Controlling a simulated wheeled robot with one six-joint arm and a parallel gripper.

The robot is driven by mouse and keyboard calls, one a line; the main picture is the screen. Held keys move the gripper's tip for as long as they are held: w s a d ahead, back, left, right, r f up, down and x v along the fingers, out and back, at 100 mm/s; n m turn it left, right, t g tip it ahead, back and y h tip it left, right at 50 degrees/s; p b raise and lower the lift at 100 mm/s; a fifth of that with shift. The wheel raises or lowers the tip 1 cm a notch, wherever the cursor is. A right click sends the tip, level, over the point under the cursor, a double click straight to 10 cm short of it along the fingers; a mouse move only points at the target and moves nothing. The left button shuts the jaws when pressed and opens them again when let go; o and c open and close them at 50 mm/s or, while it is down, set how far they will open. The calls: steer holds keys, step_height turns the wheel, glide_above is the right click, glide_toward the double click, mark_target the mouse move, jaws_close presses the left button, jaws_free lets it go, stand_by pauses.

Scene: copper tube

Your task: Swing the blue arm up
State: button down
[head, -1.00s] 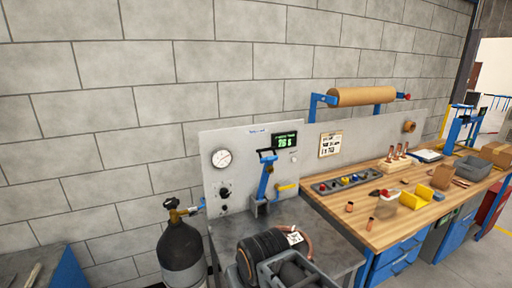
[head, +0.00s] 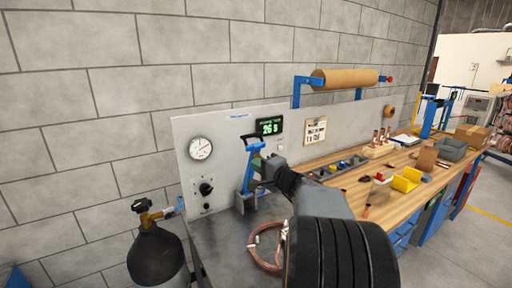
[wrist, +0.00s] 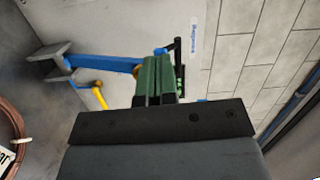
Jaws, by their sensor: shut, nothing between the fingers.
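The blue arm (head: 247,174) stands roughly upright, leaning slightly right, on a grey bracket (head: 246,201) in front of the grey panel. A black crossbar handle (head: 258,138) tops it. The wrist view shows the blue arm (wrist: 110,63) running sideways to its black handle (wrist: 177,58). My gripper (head: 259,164) is shut and empty, close beside the upper part of the blue arm, below the handle. Its green fingers (wrist: 156,78) hide part of the arm's upper end in the wrist view. I cannot tell whether they touch it.
A gauge (head: 201,148), a black knob (head: 206,188) and a green display (head: 269,127) are on the panel (head: 225,140). A copper coil (head: 262,262) lies on the metal bench. A dark gas cylinder (head: 157,262) stands left. A wooden bench (head: 350,180) with small parts is right.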

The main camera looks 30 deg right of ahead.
mark_target(253, 136)
steer(key=d+m+t+h, duration=0.2)
steer(key=d+m+h, duration=0.15)
steer(key=d, duration=0.35)
steer(key=w+r+p, duration=0.1)
steer(key=w, duration=0.2)
steer(key=w+r+p, duration=0.1)
steer(key=w+p, duration=0.1)
steer(key=w, duration=0.2)
steer(key=w+d+p, duration=0.1)
steer(key=w+p, duration=0.1)
steer(key=w, duration=0.2)
steer(key=shift+r, duration=0.4)
steer(key=shift+w+p, duration=0.3)
steer(key=shift+w, duration=0.6)
